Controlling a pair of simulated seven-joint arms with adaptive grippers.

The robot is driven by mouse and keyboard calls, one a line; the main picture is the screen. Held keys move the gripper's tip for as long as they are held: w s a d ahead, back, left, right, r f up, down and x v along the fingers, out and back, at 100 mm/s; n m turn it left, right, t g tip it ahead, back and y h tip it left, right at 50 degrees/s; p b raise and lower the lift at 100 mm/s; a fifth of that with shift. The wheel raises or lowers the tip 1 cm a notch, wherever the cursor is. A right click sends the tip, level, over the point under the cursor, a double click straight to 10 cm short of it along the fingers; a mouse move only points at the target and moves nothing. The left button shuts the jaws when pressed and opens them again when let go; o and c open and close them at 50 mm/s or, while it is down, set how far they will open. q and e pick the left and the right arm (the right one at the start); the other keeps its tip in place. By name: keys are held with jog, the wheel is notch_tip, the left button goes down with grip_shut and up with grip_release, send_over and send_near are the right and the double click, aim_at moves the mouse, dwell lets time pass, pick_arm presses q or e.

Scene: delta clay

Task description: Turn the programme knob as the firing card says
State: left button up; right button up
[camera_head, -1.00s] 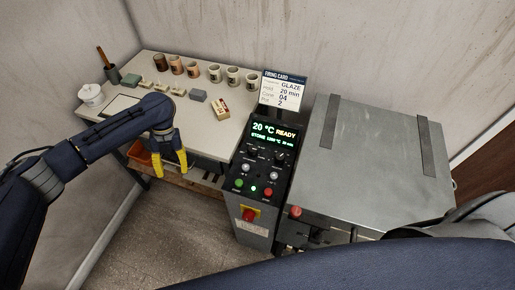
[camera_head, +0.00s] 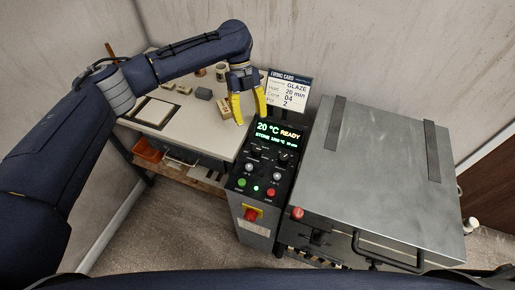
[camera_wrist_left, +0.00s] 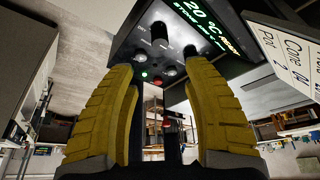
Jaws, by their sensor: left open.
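The firing card (camera_head: 288,93) stands behind the control panel and reads GLAZE, 20 min, 04 and 2. The panel display (camera_head: 277,133) reads 20 °C READY, with STONE on the line below. Dark knobs sit under the display, one at the right (camera_head: 283,157); their labels are too small to read. Two dark knobs also show in the left wrist view, one upper (camera_wrist_left: 159,33) and one lower right (camera_wrist_left: 190,52). My left gripper (camera_head: 250,117) is open and empty, fingers pointing down, above and behind the display. My right gripper is out of view.
A large grey kiln lid (camera_head: 380,170) lies right of the panel, with a red knob (camera_head: 297,214) at its front. A red stop button (camera_head: 251,214) is low on the panel. The white worktable (camera_head: 205,140) holds a small box (camera_head: 224,107) and blocks.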

aim_at(256, 148)
pick_arm(q)
jog(key=x, duration=1.3)
jog(key=shift+s, duration=0.1)
grip_shut()
